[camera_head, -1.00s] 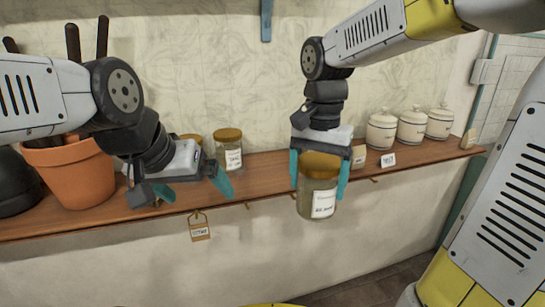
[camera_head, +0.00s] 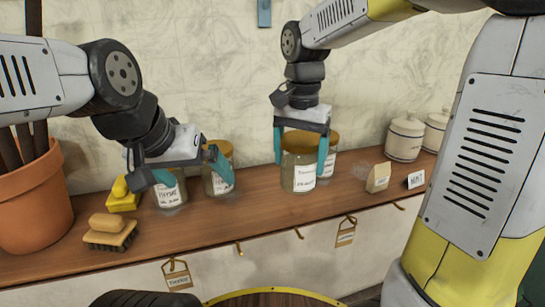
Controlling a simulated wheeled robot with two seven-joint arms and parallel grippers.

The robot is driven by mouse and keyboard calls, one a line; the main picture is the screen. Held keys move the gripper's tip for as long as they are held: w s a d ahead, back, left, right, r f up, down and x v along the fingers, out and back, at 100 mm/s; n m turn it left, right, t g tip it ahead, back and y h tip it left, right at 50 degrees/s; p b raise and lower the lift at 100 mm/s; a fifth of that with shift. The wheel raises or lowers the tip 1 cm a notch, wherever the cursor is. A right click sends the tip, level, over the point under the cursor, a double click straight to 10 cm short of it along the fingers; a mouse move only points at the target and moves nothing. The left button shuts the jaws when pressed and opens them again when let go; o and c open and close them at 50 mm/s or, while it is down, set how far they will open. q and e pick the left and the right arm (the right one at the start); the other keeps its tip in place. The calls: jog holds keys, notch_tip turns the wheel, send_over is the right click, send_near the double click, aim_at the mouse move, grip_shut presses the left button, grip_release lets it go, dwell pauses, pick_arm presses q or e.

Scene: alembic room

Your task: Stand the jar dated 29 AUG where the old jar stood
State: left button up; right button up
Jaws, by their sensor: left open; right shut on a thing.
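My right gripper (camera_head: 303,150) is shut on a glass jar (camera_head: 297,178) with a mustard lid and a white label. The jar is upright over the shelf (camera_head: 260,215); I cannot tell whether its base touches the wood. Its label's date is too small to read surely. Another lidded jar (camera_head: 331,158) stands close behind it, partly hidden. My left gripper (camera_head: 183,172) is open, at the top of a labelled jar (camera_head: 171,195) on the shelf, its lid hidden by the gripper. One more labelled jar (camera_head: 218,182) stands just right of that, beside the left gripper's right finger.
A brush (camera_head: 110,234), a yellow object (camera_head: 121,197) and a terracotta pot (camera_head: 28,205) are at the left. A small tan packet (camera_head: 378,178), a white card (camera_head: 415,180) and white canisters (camera_head: 404,138) are at the right. Tags (camera_head: 177,275) hang from the front edge. Shelf is bare between the jar groups.

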jog(key=shift+w+a+f, duration=0.75)
jog(key=shift+w+a, duration=0.25)
jog(key=shift+w, duration=0.4)
jog(key=shift+w+a+f, duration=0.75)
jog(key=shift+w+a, duration=0.3)
jog(key=shift+w, duration=0.3)
jog(key=shift+w+a+f, duration=0.75)
jog(key=shift+w+a, duration=0.25)
jog(key=shift+w, duration=0.4)
jog(key=shift+f, duration=0.2)
jog(key=o, duration=1.7)
